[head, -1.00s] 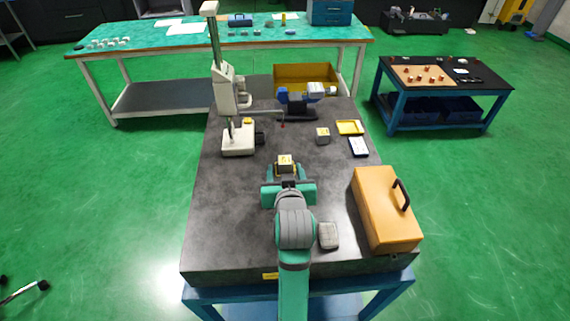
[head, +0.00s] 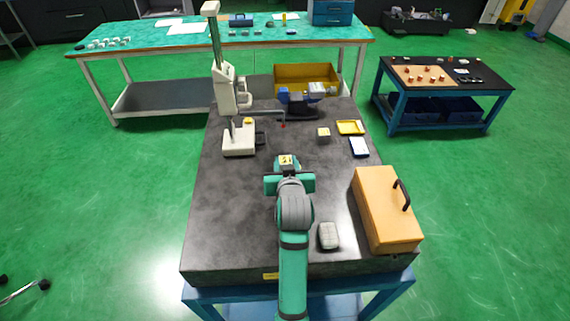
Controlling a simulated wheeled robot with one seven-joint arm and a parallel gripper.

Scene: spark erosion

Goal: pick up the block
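A small grey block (head: 286,159) with a yellow label on top shows just beyond my gripper, near the middle of the dark stone table. A similar small block (head: 323,134) with a yellow top stands further back and to the right, clear of my gripper. My gripper (head: 287,170) is seen from behind and above in the head view, right at the nearer block. My teal gripper body and grey wrist hide the fingers and the near side of that block. I cannot tell whether the fingers are around it or touching it.
An orange case (head: 385,212) with a black handle stands at the table's right. A grey rounded object (head: 328,236) lies right of my arm. A yellow tray (head: 350,127) lies back right. The table's left side is clear.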

